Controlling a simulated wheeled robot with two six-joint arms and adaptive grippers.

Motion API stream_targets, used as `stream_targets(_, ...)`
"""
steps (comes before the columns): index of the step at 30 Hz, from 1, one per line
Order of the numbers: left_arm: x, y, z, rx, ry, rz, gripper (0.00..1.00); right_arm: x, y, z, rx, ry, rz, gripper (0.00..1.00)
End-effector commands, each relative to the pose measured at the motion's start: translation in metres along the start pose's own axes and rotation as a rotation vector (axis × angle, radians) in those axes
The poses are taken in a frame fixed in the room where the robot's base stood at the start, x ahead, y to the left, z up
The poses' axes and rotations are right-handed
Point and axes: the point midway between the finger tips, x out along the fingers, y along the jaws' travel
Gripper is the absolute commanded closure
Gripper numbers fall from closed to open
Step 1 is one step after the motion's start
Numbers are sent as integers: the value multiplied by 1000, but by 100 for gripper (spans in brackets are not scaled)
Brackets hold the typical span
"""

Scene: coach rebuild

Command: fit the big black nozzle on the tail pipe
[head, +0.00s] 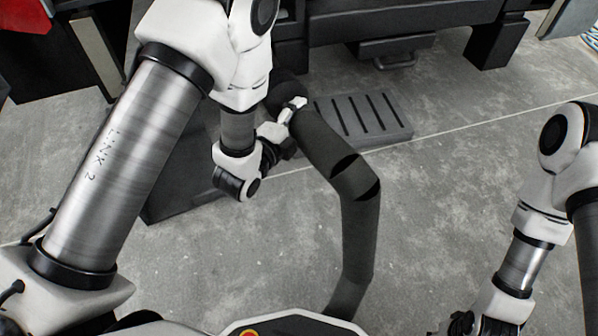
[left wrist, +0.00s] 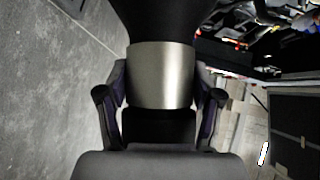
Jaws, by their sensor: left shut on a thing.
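My left gripper (head: 288,114) is shut on the big black nozzle, low beside the underside of a dark vehicle frame. In the left wrist view the fingers (left wrist: 160,98) stand on both sides of a silver band (left wrist: 163,75). The nozzle's black flared part (left wrist: 170,22) widens beyond the band, away from the palm. I cannot make out the tail pipe in either view. My right gripper (head: 460,323) is partly cut off at the bottom edge, and its jaws are unclear.
A thick dark hose (head: 360,235) runs from near my left gripper down to the bottom of the head view. A slotted grey block (head: 365,118) lies on the floor behind it. Dark vehicle beams (head: 400,22) cross the top. The concrete floor (head: 450,200) at right is clear.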

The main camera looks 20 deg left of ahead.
Motion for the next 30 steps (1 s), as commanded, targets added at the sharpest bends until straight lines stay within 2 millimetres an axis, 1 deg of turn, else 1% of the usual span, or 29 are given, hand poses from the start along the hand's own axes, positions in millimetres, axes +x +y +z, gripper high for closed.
stream_targets(1,5,35,5,30,13,-25,84,38,0,0,0,0,0,60)
stream_targets(3,6,54,7,74,30,-57,84,61,0,0,1,0,0,60)
stream_targets(6,8,75,10,122,46,-93,84,86,1,0,1,0,0,60)
stream_targets(9,9,86,10,152,55,-116,84,99,1,0,1,1,0,60)
stream_targets(12,9,89,10,166,59,-129,84,104,1,0,1,1,0,60)
stream_targets(16,12,86,14,170,58,-133,84,102,1,0,2,1,0,60)
stream_targets(24,29,80,34,168,57,-132,84,104,1,0,2,2,0,60)
stream_targets(30,37,77,42,169,58,-131,84,105,1,0,2,1,0,60)
